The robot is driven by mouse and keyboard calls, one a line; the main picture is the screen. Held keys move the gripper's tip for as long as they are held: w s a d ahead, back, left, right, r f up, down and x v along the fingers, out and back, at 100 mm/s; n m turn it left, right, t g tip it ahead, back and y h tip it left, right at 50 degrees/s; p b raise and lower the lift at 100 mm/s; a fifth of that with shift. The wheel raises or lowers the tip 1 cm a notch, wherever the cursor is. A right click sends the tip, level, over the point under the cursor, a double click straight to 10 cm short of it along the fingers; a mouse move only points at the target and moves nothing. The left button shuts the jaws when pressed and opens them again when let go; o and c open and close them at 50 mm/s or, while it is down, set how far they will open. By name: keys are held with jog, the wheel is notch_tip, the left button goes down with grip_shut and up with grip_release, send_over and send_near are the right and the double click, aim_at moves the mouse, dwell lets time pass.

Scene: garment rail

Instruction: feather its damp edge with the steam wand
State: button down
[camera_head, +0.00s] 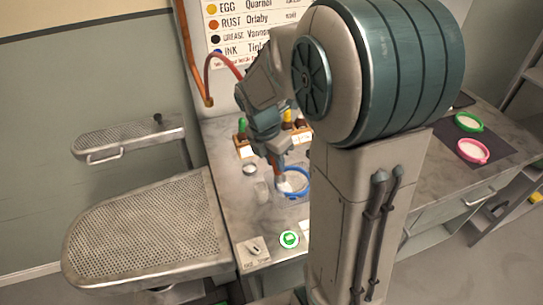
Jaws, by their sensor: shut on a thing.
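My gripper (276,157) points down over the worktop, shut on a slim tool, seemingly the steam wand (282,182). The wand has an orange-red upper part and a pale lower end. That end is at the left side of a blue hoop (307,184) lying on the worktop. I cannot tell whether it touches the hoop or what lies in it. The hoop's inside is partly hidden by the wand, so no damp edge can be made out. A red hose (222,56) arches from the wall pipe toward my arm.
A wooden rack of colored bottles (243,136) stands behind my gripper. A small clear vessel (262,190) and a metal dish (250,169) are left of the hoop. A perforated board (140,230) stands at left.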

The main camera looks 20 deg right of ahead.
jog(key=shift+s+d, duration=0.2)
jog(key=shift+s, duration=0.3)
jog(key=shift+d, duration=0.1)
jog(key=shift+s+d, duration=0.65)
jog(key=shift+d, duration=0.3)
jog(key=shift+d+p, duration=0.1)
jog(key=shift+p, duration=0.2)
jog(key=shift+d, duration=1.15)
jog(key=shift+p, duration=0.3)
